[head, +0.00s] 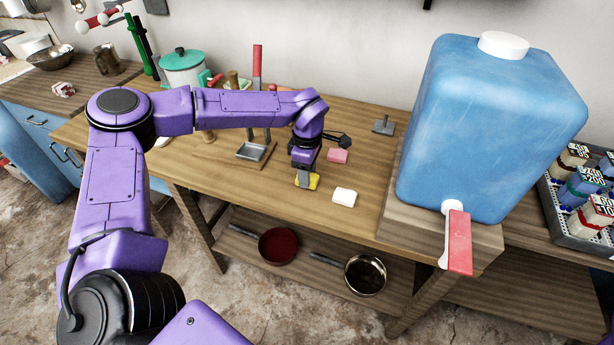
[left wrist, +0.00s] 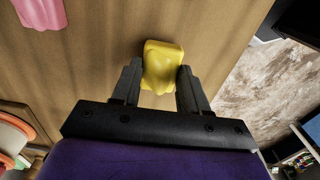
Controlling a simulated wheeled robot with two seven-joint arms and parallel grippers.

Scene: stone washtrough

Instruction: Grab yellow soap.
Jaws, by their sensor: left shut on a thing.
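The yellow soap (head: 313,182) is at the front part of the wooden table (head: 375,210), under my left gripper (head: 306,180). In the left wrist view the yellow soap (left wrist: 162,66) sits between the two dark fingers of my left gripper (left wrist: 160,84), which is shut on it. I cannot tell whether the soap is lifted off the table. The gripper hides part of the soap in the head view. My right gripper is not in view.
A pink soap (head: 337,155) lies behind the yellow one, and a white soap (head: 344,195) lies to its right. A big blue water container (head: 485,130) with a red tap handle stands at the right. Two pans (head: 278,246) (head: 366,275) are on the lower shelf.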

